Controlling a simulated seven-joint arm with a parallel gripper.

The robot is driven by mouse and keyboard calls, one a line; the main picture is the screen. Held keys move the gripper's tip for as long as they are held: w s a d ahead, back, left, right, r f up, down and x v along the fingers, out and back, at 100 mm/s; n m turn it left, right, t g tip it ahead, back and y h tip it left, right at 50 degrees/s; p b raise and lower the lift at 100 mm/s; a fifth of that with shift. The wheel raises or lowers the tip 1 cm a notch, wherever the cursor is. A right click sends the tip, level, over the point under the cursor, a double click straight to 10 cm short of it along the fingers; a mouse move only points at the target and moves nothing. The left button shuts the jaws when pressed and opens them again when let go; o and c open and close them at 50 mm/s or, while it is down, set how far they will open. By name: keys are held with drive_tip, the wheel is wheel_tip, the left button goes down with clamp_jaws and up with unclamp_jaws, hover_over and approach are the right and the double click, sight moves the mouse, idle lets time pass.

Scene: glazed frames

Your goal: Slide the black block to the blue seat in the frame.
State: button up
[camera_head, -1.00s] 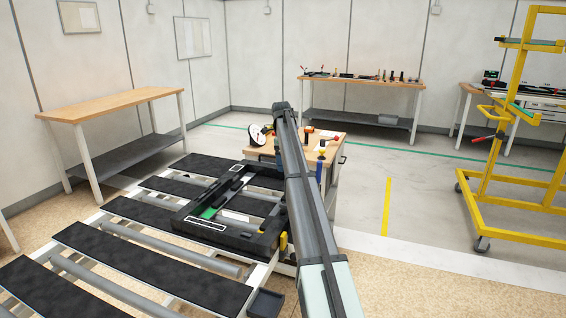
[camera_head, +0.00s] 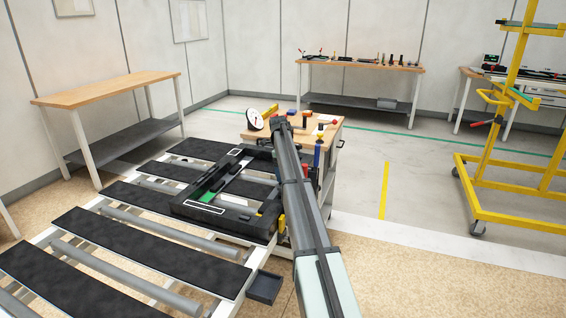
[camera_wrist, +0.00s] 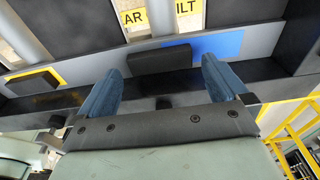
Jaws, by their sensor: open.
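The black block (camera_wrist: 160,58) lies on a grey rail of the frame, in the upper middle of the wrist view. The blue seat (camera_wrist: 220,44) is a flat blue patch on that rail, just right of the block and partly behind the right finger. My gripper (camera_wrist: 161,74) is open, with one blue finger towards each side of the block. I cannot tell whether either finger touches it. In the head view the black frame (camera_head: 185,210) lies on the slatted conveyor; my arm covers its right part and hides the gripper.
Another dark block (camera_wrist: 32,79) sits in a yellow outline at the left of the wrist view. Yellow lettered labels (camera_wrist: 187,14) lie beyond the rail. A wooden-topped table (camera_head: 330,130) with tools stands behind my arm. A yellow rack (camera_head: 510,200) stands right.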

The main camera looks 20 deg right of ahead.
drive_tip(key=shift+s+d+f, duration=0.1)
drive_tip(key=shift+f, duration=0.95)
drive_tip(key=c, duration=0.8)
